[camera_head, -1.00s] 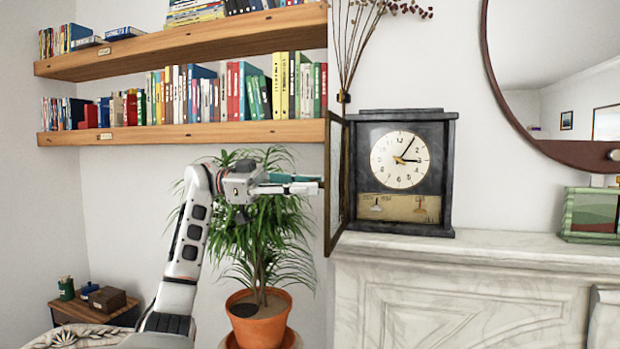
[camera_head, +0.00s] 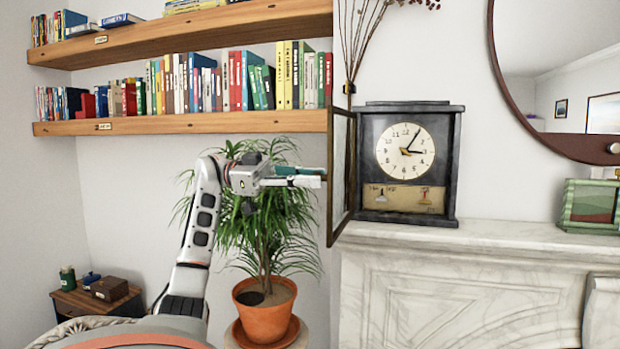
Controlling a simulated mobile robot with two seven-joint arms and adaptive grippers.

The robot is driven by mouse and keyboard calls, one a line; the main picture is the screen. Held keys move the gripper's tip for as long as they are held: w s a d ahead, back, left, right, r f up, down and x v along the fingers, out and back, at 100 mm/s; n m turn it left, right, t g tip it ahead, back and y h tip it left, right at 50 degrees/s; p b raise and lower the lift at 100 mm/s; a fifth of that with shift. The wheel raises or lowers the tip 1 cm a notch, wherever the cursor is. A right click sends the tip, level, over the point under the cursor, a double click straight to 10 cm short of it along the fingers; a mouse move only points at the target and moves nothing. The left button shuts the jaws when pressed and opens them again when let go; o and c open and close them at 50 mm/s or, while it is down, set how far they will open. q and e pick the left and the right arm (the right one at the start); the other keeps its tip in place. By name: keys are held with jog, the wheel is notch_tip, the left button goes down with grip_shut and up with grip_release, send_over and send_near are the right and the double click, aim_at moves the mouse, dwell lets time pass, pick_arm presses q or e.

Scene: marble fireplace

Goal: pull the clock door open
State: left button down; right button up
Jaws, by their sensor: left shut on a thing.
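The dark clock (camera_head: 408,163) stands upright on the marble mantel, its white dial and lower brass-coloured panel uncovered. Its glazed clock door (camera_head: 343,185) stands swung out at the clock's left side, seen nearly edge-on. My left gripper (camera_head: 322,177) reaches in from the left, its fingertips at the door's outer edge. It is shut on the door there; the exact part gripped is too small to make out. My right gripper is not in view.
A potted plant (camera_head: 265,310) stands behind my left arm. Book-filled shelves (camera_head: 190,122) are above. A round mirror (camera_head: 550,80) hangs at right.

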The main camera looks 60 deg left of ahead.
pick_arm(q)
jog(key=c, duration=1.9)
grip_release()
jog(key=shift+w+f, duration=0.1)
jog(key=shift+f, duration=0.05)
send_near(329, 131)
jog(key=shift+w+a+x, duration=0.15)
jog(key=shift+x, duration=0.75)
jog(key=shift+w+a+x, duration=0.15)
jog(key=shift+w+x, duration=0.05)
jog(key=shift+x, duration=0.75)
jog(key=shift+w+a+x, duration=0.1)
jog(key=shift+w+x, duration=0.05)
jog(key=shift+x, duration=0.75)
